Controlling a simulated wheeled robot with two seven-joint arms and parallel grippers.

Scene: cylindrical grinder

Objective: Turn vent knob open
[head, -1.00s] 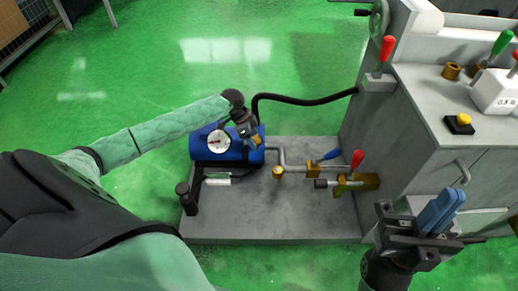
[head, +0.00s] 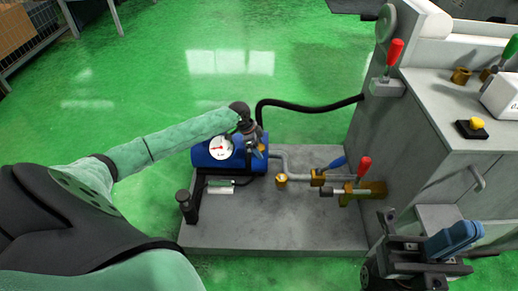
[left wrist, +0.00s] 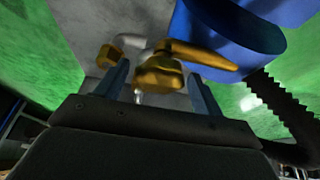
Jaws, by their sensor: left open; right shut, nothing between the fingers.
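The blue tank (head: 201,158) with a white dial gauge (head: 220,147) lies on a grey base slab. My left gripper (head: 257,146) is at the tank's right end, pointing down, and partly hides the fittings there. In the left wrist view the open left gripper (left wrist: 158,88) has its two blue fingers apart. A brass knob-like fitting (left wrist: 158,74) shows between them, with a brass arm reaching right toward the tank (left wrist: 235,35). I cannot tell whether the fingers touch it. My right gripper (head: 455,240) is shut and empty at the lower right.
A pipe with a small brass fitting (head: 281,180), a blue lever (head: 338,163) and a red lever (head: 364,167) runs right of the tank. A black hose (head: 310,104) arches to the grey machine cabinet (head: 425,130). Green floor behind the tank is clear.

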